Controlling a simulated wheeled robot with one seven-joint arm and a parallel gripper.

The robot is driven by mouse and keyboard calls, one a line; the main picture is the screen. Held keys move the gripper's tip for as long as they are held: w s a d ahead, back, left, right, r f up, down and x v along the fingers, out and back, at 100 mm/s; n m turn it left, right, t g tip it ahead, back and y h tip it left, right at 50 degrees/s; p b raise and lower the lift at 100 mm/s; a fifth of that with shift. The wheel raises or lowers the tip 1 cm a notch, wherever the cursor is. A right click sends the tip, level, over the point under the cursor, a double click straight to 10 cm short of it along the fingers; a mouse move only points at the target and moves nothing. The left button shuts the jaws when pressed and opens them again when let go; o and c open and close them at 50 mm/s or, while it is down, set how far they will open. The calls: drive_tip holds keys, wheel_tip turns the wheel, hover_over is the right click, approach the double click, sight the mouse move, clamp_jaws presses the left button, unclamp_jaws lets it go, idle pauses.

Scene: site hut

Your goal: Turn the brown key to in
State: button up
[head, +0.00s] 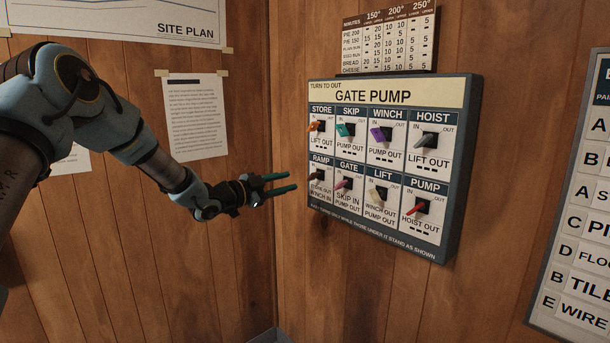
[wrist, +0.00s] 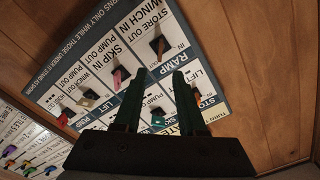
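The gate pump panel (head: 392,164) hangs on the wood wall, with two rows of coloured keys. The brown key (head: 318,174) is at the lower left, under the RAMP label, whose card reads store out, winch in. In the wrist view the brown key (wrist: 158,46) stands in its dark slot beyond my fingertips. I cannot tell clearly whether it points to in or out. My gripper (head: 291,181) is open and empty, a little left of the panel and apart from the key. In the wrist view its two dark green fingers (wrist: 157,80) point towards the panel.
The orange key (head: 316,126) is just above the brown one, and the pink key (head: 343,184) is beside it on the right. Teal, purple, grey, white and red keys fill the other places. A room corner lies left of the panel; another board (head: 580,215) is at right.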

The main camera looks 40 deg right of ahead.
sight(310, 176)
drive_tip(key=d+p, duration=0.1)
drive_tip(key=d, duration=0.2)
drive_tip(key=d+p, duration=0.1)
drive_tip(key=d, duration=0.2)
drive_tip(key=d+p, duration=0.1)
drive_tip(key=d, duration=0.2)
drive_tip(key=shift+s+d, duration=0.15)
drive_tip(key=shift+s, duration=0.1)
clamp_jaws()
